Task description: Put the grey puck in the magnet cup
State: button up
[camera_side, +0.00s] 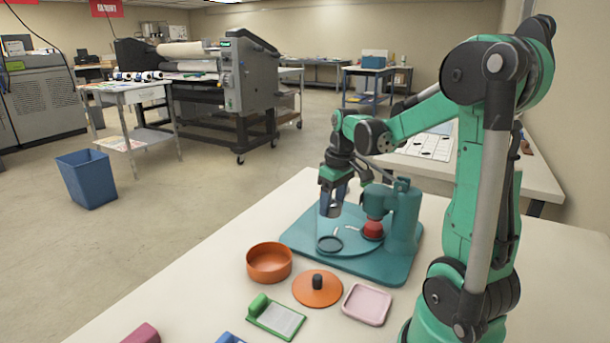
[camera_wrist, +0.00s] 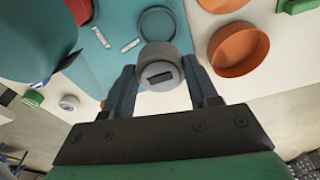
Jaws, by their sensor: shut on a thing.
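The grey puck (camera_wrist: 160,68), a short cylinder with a dark slot in its face, is between the fingertips of my gripper (camera_wrist: 157,78) in the wrist view. In the side view my gripper (camera_side: 333,200) is shut on it, and the puck (camera_side: 334,210) is held above the teal base plate (camera_side: 300,236). A round, dark-rimmed cup (camera_side: 330,244), which looks like the magnet cup, sits on that plate just below the puck, apart from it.
A teal press (camera_side: 402,215) with a red part (camera_side: 373,230) stands right of my gripper. In front are an orange bowl (camera_side: 269,262), an orange lid (camera_side: 317,289), a pink tray (camera_side: 367,304) and a green clipboard-like item (camera_side: 277,317).

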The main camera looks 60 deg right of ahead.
aim_at(335, 205)
jog(key=shift+f, duration=3.9)
jog(key=shift+f, duration=0.1)
jog(key=o, duration=1.2)
jog(key=shift+o, duration=0.2)
jog(key=r, duration=0.4)
jog(key=s+r, duration=0.1)
jog(key=r, duration=0.7)
jog(key=shift+s+a, duration=0.15)
jog(key=shift+a, duration=0.05)
jog(key=w+a+n+t, duration=0.2)
jog(key=a+t, duration=0.3)
jog(key=a, duration=1.5)
jog(key=shift+w+a+f+t, duration=0.15)
jog(key=shift+w+f+t, duration=0.2)
jog(key=shift+f+t, duration=0.1)
